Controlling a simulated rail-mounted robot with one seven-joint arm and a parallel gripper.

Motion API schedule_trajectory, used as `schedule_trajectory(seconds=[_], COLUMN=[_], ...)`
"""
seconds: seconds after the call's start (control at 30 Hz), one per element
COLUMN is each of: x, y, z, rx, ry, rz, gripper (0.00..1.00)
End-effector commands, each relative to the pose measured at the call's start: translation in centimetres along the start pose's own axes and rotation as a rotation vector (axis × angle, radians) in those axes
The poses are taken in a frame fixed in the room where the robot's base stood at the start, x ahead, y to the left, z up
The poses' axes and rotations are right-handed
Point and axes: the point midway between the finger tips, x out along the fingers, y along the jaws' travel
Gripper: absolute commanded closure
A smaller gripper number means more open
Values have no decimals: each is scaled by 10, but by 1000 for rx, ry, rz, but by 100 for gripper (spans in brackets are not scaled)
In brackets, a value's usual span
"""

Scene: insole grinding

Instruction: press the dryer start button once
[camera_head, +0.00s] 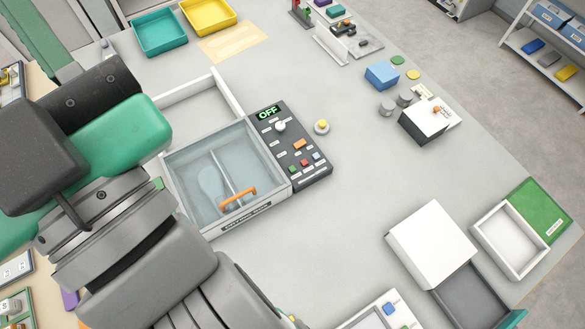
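A box-shaped machine with a clear lid (190,170) and an orange handle (237,200) stands in the middle of the table; I take it for the dryer. Its dark control panel (310,178) is on its right side. The panel's green display (268,112) reads OFF. I cannot read which one is start. A pale insole shape shows under the lid. My arm fills the lower left; my gripper is not in view.
A yellow-topped round button (322,126) stands just right of the panel. A white box (432,244) and an open white tray (508,247) are at the right. A blue block (382,74) is at the upper right. The table between panel and white box is clear.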

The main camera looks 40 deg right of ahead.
Motion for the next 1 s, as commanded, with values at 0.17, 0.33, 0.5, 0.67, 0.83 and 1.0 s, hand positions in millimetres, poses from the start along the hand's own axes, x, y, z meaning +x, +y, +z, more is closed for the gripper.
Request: schedule_trajectory(seconds=[0.17, 0.33, 0.5, 0.67, 0.83, 1.0], x=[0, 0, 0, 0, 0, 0], y=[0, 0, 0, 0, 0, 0], z=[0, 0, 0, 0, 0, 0], rx=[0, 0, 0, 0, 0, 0], ry=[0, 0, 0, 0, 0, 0], rz=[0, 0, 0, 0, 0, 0], gripper=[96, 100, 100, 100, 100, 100])
